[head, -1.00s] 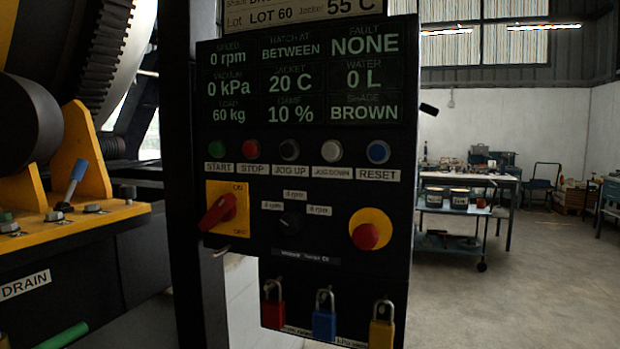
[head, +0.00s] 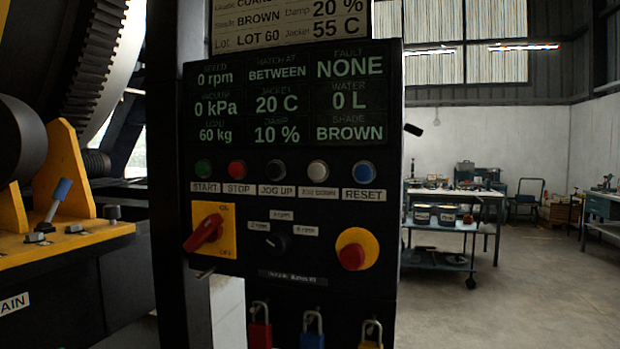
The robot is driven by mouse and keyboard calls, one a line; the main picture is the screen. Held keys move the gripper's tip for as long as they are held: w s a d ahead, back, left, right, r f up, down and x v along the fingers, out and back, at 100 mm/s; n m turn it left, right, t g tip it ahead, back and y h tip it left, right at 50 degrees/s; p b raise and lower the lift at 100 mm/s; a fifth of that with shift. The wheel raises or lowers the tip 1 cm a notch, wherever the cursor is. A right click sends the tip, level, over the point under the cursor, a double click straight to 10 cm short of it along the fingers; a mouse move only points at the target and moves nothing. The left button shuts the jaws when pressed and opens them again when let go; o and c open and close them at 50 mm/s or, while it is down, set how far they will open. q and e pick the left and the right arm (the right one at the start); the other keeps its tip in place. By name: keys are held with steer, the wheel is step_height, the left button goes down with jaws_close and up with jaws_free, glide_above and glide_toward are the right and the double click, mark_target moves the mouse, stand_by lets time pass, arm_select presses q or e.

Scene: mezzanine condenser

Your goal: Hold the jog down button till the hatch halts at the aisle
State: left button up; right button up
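The black control panel (head: 225,150) stands upright in the middle of the head view. The white jog down button (head: 318,170) is in its button row, above the JOG DOWN label, between the dark jog up button (head: 276,169) and the blue reset button (head: 363,171). Nothing touches it. The display (head: 293,103) reads HATCH AT BETWEEN, speed 0 rpm and fault NONE. The large drum with a toothed ring (head: 95,65) is partly in view at the left; I cannot make out its hatch. Neither of my grippers is in view.
The panel also carries a red rotary switch (head: 206,233), a red emergency knob (head: 352,256), a small dark selector (head: 277,243) and several padlocks below. A yellow frame with a blue-handled lever (head: 59,195) is at left.

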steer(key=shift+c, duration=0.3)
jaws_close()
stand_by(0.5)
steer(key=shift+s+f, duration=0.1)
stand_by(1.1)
